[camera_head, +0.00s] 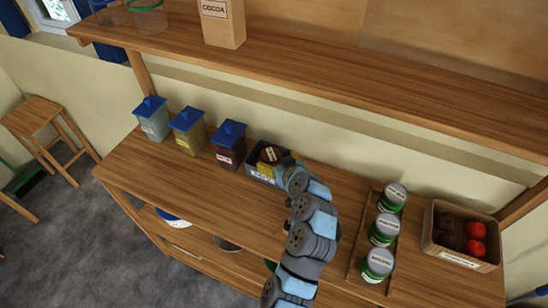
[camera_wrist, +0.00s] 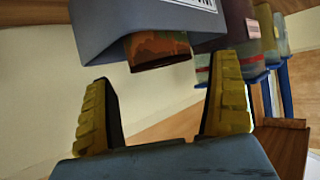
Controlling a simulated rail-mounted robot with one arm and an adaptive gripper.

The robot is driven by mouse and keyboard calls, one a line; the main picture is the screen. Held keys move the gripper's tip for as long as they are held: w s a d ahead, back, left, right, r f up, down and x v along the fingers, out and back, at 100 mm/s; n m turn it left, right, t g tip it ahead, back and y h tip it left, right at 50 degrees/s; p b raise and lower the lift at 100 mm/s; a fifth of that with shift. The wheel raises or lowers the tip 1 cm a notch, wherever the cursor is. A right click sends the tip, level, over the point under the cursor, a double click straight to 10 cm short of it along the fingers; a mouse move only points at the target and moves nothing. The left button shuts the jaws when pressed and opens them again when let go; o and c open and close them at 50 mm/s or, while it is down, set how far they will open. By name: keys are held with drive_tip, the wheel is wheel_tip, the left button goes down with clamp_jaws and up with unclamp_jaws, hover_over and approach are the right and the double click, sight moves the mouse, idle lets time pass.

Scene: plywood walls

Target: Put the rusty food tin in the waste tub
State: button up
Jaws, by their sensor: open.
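In the head view my gripper (camera_head: 287,164) is at the tub's right side.
Three blue-lidded canisters (camera_head: 188,130) stand left of the tub. Several green tins (camera_head: 383,230) stand in a wooden tray at right, beside a crate (camera_head: 460,236) with red and dark produce. A shelf (camera_head: 330,60) with a cocoa box (camera_head: 223,22) overhangs the back.

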drive_tip(key=v, duration=0.6)
drive_tip(key=shift+s+r, duration=0.2)
idle(0.5)
